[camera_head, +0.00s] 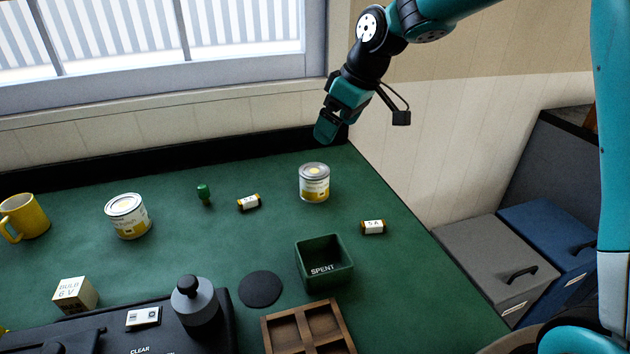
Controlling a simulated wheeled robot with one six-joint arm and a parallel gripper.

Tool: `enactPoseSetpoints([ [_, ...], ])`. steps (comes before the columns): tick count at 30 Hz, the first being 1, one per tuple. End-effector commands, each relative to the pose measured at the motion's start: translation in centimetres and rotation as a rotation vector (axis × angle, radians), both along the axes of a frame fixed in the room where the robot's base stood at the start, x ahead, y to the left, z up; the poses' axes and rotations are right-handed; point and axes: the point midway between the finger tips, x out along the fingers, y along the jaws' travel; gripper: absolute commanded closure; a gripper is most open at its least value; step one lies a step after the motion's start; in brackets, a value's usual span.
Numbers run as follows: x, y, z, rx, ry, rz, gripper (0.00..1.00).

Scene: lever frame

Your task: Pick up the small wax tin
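Two similar white-and-yellow tins with grey metal lids stand upright on the green bench top. The smaller-looking tin (314,184) is right of centre, behind the green box. The larger-looking tin (128,217) is at the left. Their labels are too small to read surely, so I cannot tell by print which is the wax tin. My gripper (326,130) hangs above and beyond the right tin, apart from it, pointing down. Its fingers are seen from the side, so their opening is unclear. I see nothing held in it.
A green SPENT box (341,277) and wooden divided tray (272,334) stand in front of the right tin. Two small cylinders (373,227) (248,203) lie nearby. A green knobbed piece (204,194) and yellow mug (31,217) are left. A black lever unit (222,320) is at front.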

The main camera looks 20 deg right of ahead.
Motion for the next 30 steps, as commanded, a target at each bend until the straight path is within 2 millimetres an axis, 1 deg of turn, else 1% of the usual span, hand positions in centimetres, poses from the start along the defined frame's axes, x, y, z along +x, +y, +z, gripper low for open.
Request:
enactPoseSetpoints([
  [1, 1.4, -0.8, -0.4, -0.008, -0.011, 0.000, 0.00],
  [3, 2.4, -1.2, -0.9, -0.014, -0.021, 0.005, 0.00],
  [5, 2.9, -1.3, -1.5, -0.017, -0.024, 0.008, 0.00],
  [8, 3.5, -0.8, -3.2, -0.018, -0.023, 0.010, 0.00],
  [15, 5.0, 0.8, -8.2, -0.018, -0.022, 0.010, 0.00],
  [18, 5.5, 1.3, -10.0, -0.018, -0.024, 0.011, 0.00],
  [21, 5.9, 1.6, -11.2, -0.018, -0.026, 0.009, 0.00],
  [26, 6.2, 1.9, -12.1, -0.018, -0.026, 0.009, 0.00],
  [30, 6.8, 2.3, -13.6, -0.018, -0.024, 0.008, 0.00],
])
